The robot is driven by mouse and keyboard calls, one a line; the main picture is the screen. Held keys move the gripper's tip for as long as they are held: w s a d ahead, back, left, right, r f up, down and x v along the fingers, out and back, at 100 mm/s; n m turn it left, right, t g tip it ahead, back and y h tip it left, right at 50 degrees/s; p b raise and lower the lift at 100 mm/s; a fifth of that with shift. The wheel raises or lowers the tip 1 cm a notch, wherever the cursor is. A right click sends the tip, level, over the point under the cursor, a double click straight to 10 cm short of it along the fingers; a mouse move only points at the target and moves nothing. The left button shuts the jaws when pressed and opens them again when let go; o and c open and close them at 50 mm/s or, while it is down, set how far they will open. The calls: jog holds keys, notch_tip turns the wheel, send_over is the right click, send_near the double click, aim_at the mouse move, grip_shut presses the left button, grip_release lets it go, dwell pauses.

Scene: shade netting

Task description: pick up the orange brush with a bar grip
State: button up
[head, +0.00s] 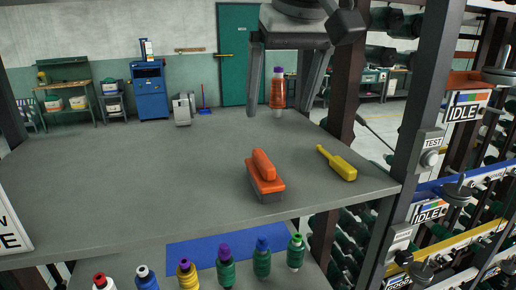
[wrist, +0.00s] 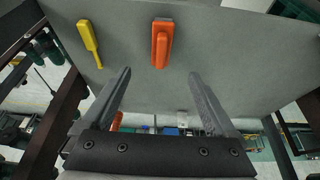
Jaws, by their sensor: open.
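The orange brush with a bar grip (head: 263,165) lies on the grey tabletop (head: 130,180), near its front edge. Its orange bar stands over an orange block with a dark grey underside. In the wrist view the brush (wrist: 161,45) shows near the top centre, beyond the fingertips and lined up with the gap between them. My gripper (head: 280,110) is open and empty above the table, farther back than the brush. Its two fingers also show in the wrist view (wrist: 160,73), spread wide and apart from the brush.
A yellow brush (head: 338,163) with a long handle lies to the right of the orange one. An orange spool with a purple top (head: 278,92) stands at the back, seen between my fingers. Several spools (head: 225,268) stand below the front edge. A dark post (head: 415,110) rises at right.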

aim_at(264, 159)
jog(key=x, duration=1.1)
jog(key=shift+w+a+b, duration=0.2)
jog(key=shift+w+b, duration=0.1)
jog(key=shift+b, duration=0.05)
jog(key=shift+p+x, duration=0.3)
jog(key=shift+x, duration=2.4)
jog(key=shift+w+a+r, duration=0.1)
grip_shut()
